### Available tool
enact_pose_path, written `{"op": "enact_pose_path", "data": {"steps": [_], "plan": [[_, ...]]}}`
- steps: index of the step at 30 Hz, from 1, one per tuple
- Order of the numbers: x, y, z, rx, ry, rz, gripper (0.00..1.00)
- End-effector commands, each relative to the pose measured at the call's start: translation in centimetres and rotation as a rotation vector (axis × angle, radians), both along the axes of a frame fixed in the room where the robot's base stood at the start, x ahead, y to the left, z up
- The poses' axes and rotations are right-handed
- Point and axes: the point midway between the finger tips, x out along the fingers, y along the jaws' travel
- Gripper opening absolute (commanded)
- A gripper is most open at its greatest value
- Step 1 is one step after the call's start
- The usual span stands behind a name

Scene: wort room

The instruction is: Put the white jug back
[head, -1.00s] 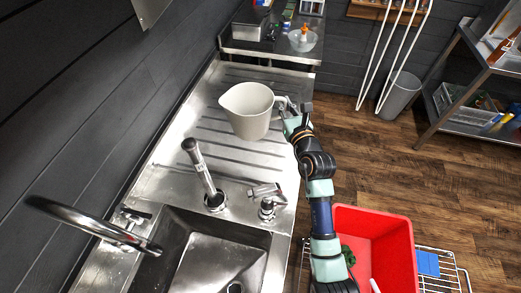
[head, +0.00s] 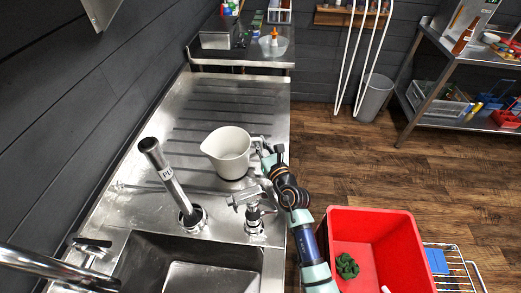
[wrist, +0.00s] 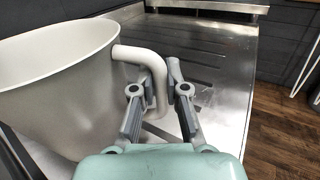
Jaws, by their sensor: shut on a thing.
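The white jug (head: 228,153) is upright over the ribbed drainboard (head: 235,100) of the steel sink unit, with its spout to the left and its handle to the right. It looks empty. I cannot tell whether its base touches the board. My gripper (head: 262,150) is at its right side, shut on the handle. In the wrist view the jug (wrist: 55,85) fills the left, and its curved handle (wrist: 155,70) passes between the two fingers of my gripper (wrist: 160,105).
The sink basin (head: 210,250) is nearer. A red crate (head: 345,225) stands to the right. The drainboard behind the jug is clear.

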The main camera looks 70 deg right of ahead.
Motion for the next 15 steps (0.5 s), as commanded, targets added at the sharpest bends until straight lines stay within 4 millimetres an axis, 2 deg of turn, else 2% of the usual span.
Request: {"op": "enact_pose_path", "data": {"steps": [1, 11, 12, 15], "plan": [[0.01, -0.05, -0.65, -0.002, -0.004, -0.001, 0.00], [0.02, -0.04, -0.63, -0.001, -0.004, 0.000, 0.00], [0.01, -0.01, -0.77, -0.001, -0.001, 0.000, 0.16], [0.01, -0.01, -0.72, -0.001, -0.001, 0.000, 0.33]]}}
